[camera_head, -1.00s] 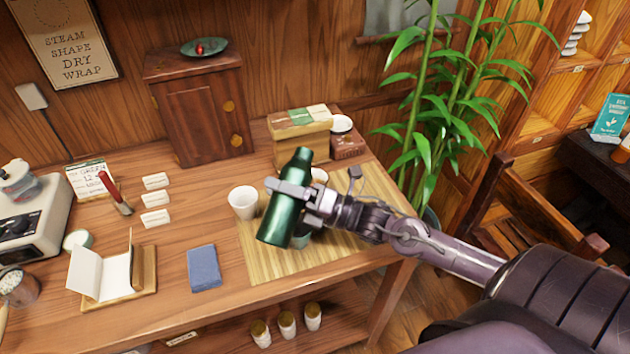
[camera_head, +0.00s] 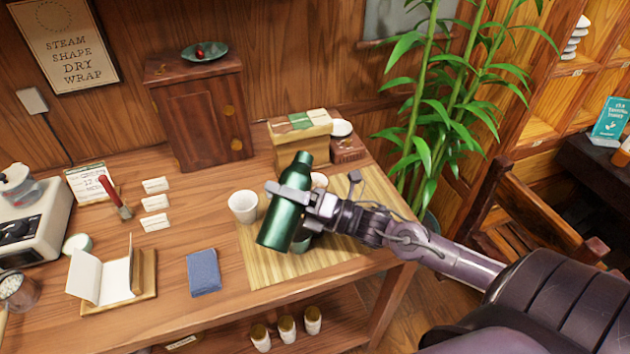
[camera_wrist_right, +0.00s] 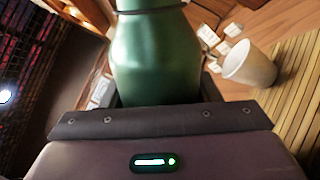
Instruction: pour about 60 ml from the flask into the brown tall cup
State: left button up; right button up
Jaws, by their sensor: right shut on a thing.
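The green metal flask (camera_head: 286,215) is in my right gripper (camera_head: 295,198), shut around its body, above the bamboo mat. It leans a little, its neck up and to the right. The right wrist view shows the flask (camera_wrist_right: 155,55) close up between the jaws. A white cup (camera_head: 243,206) stands just left of the flask; it also shows in the wrist view (camera_wrist_right: 249,66). Another pale cup (camera_head: 319,181) is partly hidden behind the flask and gripper. A greenish cup (camera_head: 301,243) is mostly hidden below them. I cannot make out a brown tall cup. My left gripper is out of view.
The bamboo mat (camera_head: 268,268) lies at the table's right end. A blue book (camera_head: 203,272) and an open notebook (camera_head: 103,278) lie to the left. A box (camera_head: 300,140) stands behind the mat, and a cabinet (camera_head: 200,115) at the back. A plant (camera_head: 420,150) rises beyond the table's right edge.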

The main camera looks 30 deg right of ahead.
aim_at(285, 173)
jog(key=shift+r, duration=0.15)
dwell(0.6)
jog(key=shift+w+d+r+n+g+y, duration=0.1)
jog(key=shift+d+r+n+g+y, duration=0.15)
jog(key=shift+r+n, duration=0.3)
jog(key=shift+w+d+r+n+g, duration=0.15)
jog(key=shift+r+n, duration=0.15)
jog(key=shift+n, duration=0.25)
jog(key=shift+w+d+r+n+g, duration=0.15)
jog(key=shift+r+n, duration=0.1)
jog(key=shift+n, duration=0.25)
jog(key=n, duration=0.1)
jog(key=b, duration=0.1)
jog(key=d+n+g, duration=0.1)
jog(key=shift+w+r+n+y, duration=0.25)
jog(key=shift+r+n, duration=0.05)
jog(key=shift+r, duration=0.05)
jog(key=shift+w+r+n+b, duration=0.1)
jog(key=shift+r+n+b, duration=0.1)
jog(key=shift+n+b, duration=0.3)
jog(key=n, duration=0.2)
jog(key=n+g, duration=0.1)
jog(key=n, duration=0.1)
jog(key=shift+r, duration=0.4)
jog(key=shift+a+r+n, duration=0.1)
jog(key=shift+n, duration=0.6)
jog(key=shift+n+g+h, duration=0.35)
jog(key=shift+n+h, duration=0.15)
jog(key=shift+n, duration=0.4)
